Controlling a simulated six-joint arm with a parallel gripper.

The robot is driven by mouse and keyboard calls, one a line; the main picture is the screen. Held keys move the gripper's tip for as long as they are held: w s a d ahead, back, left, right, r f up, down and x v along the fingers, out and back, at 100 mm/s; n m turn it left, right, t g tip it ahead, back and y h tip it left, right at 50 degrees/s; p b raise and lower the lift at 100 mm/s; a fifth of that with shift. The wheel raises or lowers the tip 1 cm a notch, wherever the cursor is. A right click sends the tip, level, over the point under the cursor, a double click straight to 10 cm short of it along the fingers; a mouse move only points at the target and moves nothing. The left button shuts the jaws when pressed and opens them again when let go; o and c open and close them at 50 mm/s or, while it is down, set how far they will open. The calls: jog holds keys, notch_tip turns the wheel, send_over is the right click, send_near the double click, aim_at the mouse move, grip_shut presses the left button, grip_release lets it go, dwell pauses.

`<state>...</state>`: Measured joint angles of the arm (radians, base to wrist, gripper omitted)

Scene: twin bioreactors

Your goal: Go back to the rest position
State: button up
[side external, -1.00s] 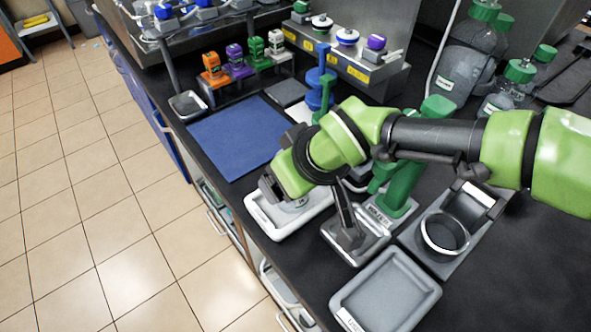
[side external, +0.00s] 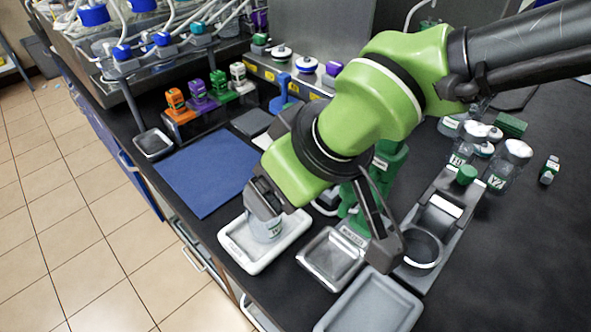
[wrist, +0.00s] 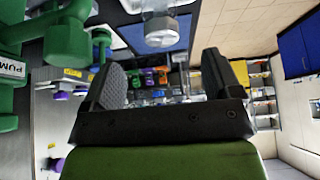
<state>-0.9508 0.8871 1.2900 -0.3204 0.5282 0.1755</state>
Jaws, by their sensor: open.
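My gripper (side external: 325,232) is at the end of the green arm, its two dark fingers spread wide with nothing between them. In the side view it appears over the front of the bench. A small clear labelled bottle (side external: 266,230) stands upright on the white tray (side external: 240,258), partly hidden by the left finger. The wrist view shows both fingers apart (wrist: 168,75) and a clear vessel (wrist: 160,30) beyond them, clear of the fingers.
A metal tray (side external: 322,275), green pump (side external: 393,160), grey tray (side external: 345,322) and round holder (side external: 422,247) crowd the bench below my arm. The blue mat (side external: 207,172) is bare. Labelled bottles (side external: 508,165) stand at the right. Orange (side external: 175,100) and other coloured blocks stand behind the mat.

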jog(key=shift+s+d+r, duration=0.2)
jog(key=shift+d+r, duration=0.05)
jog(key=shift+r, duration=0.25)
jog(key=w+d+r+m+t+h, duration=0.1)
jog(key=d+r+m, duration=0.2)
jog(key=d+r, duration=0.55)
jog(key=d+r+m+t, duration=0.1)
jog(key=d+r+m, duration=0.4)
jog(key=d, duration=0.7)
jog(key=s+d+r+m+t+h, duration=0.1)
jog(key=s+d+m, duration=0.3)
jog(key=s+d, duration=1)
jog(key=shift+s+r+m, duration=0.2)
jog(key=shift+s+m, duration=0.05)
jog(key=shift+m, duration=0.15)
jog(key=shift+d, duration=0.1)
